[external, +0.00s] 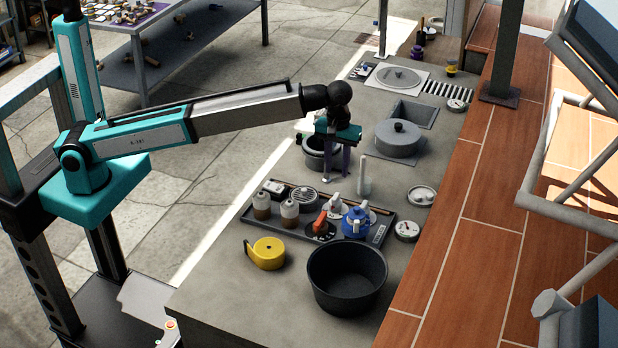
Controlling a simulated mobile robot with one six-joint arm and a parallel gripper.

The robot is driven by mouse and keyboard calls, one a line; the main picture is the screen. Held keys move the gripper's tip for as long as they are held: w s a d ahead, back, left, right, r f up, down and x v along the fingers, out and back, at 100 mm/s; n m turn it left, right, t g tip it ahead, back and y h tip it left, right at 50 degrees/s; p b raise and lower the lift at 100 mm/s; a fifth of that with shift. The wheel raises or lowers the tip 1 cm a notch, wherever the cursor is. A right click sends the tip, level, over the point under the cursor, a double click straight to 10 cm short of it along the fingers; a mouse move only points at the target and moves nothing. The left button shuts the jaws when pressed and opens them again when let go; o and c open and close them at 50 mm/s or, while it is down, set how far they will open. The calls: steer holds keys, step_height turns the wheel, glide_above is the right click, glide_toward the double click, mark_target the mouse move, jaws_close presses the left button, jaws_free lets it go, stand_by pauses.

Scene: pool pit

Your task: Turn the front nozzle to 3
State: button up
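My gripper (337,177) hangs from the arm's wrist with its fingers pointing down over the grey counter (225,275). The two fingers stand apart, and I see nothing between them. They are behind the dark tray and partly in front of a dark round pot. I cannot tell for sure which part is the front nozzle. A round white fitting with a dial-like face (406,230) sits right of the tray, and a similar round white fitting (422,195) lies just behind it. Another dial-like fitting (458,104) is farther back. Their markings are too small to read.
The dark tray (380,236) holds bottles, a red-handled part, white pieces and a blue pot (356,222). A yellow tape roll (268,253) and a large black tub (346,277) stand in front. A white upright cylinder (364,176) and a lidded grey pot (398,139) are near the gripper's right.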

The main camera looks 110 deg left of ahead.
mark_target(336, 195)
steer(key=shift+f+p, duration=1.35)
steer(key=shift+f, duration=3.65)
jaws_close()
